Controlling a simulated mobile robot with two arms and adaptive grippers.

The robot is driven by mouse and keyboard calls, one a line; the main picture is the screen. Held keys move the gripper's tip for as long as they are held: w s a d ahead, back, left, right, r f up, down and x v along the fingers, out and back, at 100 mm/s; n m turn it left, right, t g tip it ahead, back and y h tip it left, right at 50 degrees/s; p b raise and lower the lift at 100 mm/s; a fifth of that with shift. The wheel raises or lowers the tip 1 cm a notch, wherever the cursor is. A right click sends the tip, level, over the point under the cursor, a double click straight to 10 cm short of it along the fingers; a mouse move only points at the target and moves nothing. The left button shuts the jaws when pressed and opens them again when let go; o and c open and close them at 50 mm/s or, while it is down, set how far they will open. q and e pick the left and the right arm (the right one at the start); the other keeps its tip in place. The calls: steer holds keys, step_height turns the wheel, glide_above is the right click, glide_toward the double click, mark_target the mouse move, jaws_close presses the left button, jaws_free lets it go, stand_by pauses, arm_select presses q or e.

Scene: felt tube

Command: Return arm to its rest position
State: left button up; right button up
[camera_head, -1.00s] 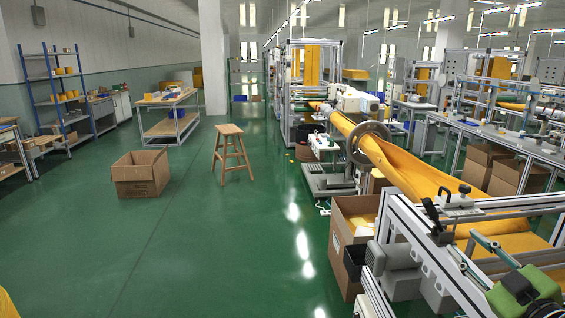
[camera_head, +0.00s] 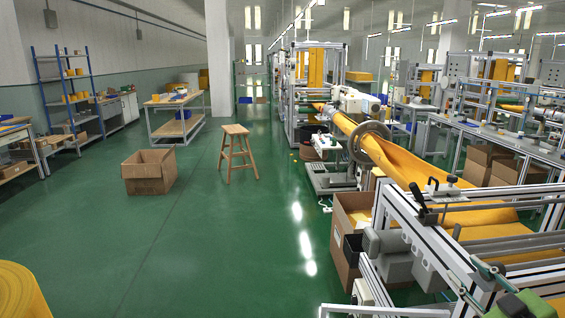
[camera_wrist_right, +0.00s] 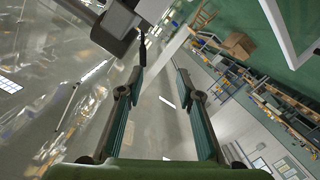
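My right gripper (camera_head: 482,276) shows at the lower right of the head view, partly cut off by the bottom edge. Its green body and teal fingers are over the metal frame of the felt machine. In the right wrist view its two fingers (camera_wrist_right: 158,75) are spread apart with nothing between them. A grey machine part and a black lever show just beyond the fingertips there. My left gripper is not in view.
Yellow felt (camera_head: 395,160) runs along the machine frame (camera_head: 415,258) at right. A cardboard box (camera_head: 345,240) stands beside it. A wooden stool (camera_head: 237,152), another box (camera_head: 148,173) and a yellow roll (camera_head: 20,292) are to the left. Green floor between is clear.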

steer(key=s+a+f+m+g, duration=0.1)
steer(key=s+a+f+g, duration=0.2)
steer(key=f, duration=0.4)
steer(key=s+a+f+m+g+h, duration=0.1)
steer(key=s+a+f+g, duration=0.15)
steer(key=s+f, duration=0.4)
steer(key=s+a+f+m+g, duration=0.2)
steer(key=s+a+f, duration=0.1)
steer(key=f, duration=0.5)
steer(key=s+a+f+m+g, duration=0.1)
steer(key=s+a+f+g, duration=0.2)
steer(key=s+a, duration=0.35)
steer(key=s+a+f+g, duration=0.3)
steer(key=s+a+f, duration=0.1)
steer(key=s, duration=0.5)
steer(key=s+f+g+b, duration=0.1)
steer(key=s+f+b, duration=0.15)
steer(key=f, duration=2.75)
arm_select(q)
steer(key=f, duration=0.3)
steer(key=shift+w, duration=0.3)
arm_select(e)
steer(key=s+d+f+g, duration=0.1)
steer(key=s+d+f, duration=0.2)
steer(key=s+f, duration=1.2)
steer(key=shift+s+f, duration=0.3)
steer(key=shift+s, duration=0.8)
